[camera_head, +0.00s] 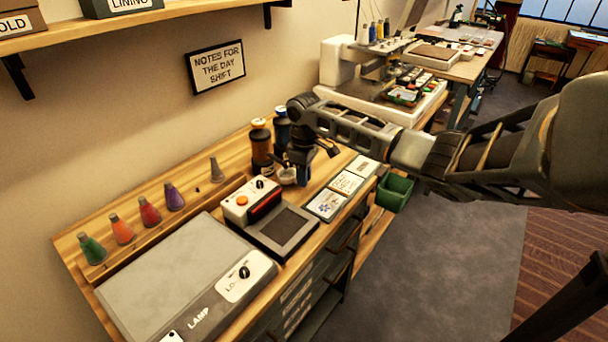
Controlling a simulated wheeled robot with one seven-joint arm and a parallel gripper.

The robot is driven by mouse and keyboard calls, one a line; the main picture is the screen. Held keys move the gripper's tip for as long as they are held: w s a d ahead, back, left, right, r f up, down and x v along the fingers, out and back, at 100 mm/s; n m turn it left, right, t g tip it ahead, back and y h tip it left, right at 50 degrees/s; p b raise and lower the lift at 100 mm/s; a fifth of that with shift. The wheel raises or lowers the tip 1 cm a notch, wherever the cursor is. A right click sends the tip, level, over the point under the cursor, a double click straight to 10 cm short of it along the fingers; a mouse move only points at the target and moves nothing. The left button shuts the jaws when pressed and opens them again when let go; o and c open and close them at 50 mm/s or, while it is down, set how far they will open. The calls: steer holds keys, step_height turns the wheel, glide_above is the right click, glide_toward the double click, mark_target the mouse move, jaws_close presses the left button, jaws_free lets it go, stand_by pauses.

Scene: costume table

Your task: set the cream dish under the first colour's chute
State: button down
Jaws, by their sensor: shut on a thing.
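A small pale dish (288,176), which looks like the cream dish, is at the back of the table, low down beside my gripper (299,172). My gripper points down and is shut on the dish at its right side; the fingertips are small and partly hidden. A brown cylinder (262,150) with a pale top stands just left of the dish. A dark blue cylinder (282,130) stands behind the dish, partly hidden by my arm. I cannot make out their chute openings, or whether the dish touches the table.
A device with an orange button (242,201) and dark pad stands in front. Several printed cards (346,182) lie to the right. Several coloured cones (149,212) stand along the left back, behind a grey lamp box (180,270). A green bin (395,192) hangs at the right edge.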

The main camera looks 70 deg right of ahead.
steer(key=shift+f, duration=0.65)
stand_by(1.3)
steer(key=c, duration=1)
jaws_free()
steer(key=shift+r, duration=0.1)
steer(key=shift+r+p, duration=2.05)
steer(key=shift+r, duration=0.15)
steer(key=shift+s+a, duration=0.1)
steer(key=shift+s+a+r, duration=0.2)
steer(key=shift+s+r, duration=0.3)
steer(key=shift+s, duration=0.45)
steer(key=shift+s+a+r, duration=0.25)
steer(key=shift+s+r, duration=0.2)
steer(key=shift+s, duration=0.5)
steer(key=shift+s+a+r, duration=0.2)
steer(key=shift+s+r, duration=0.3)
steer(key=shift+s, duration=0.45)
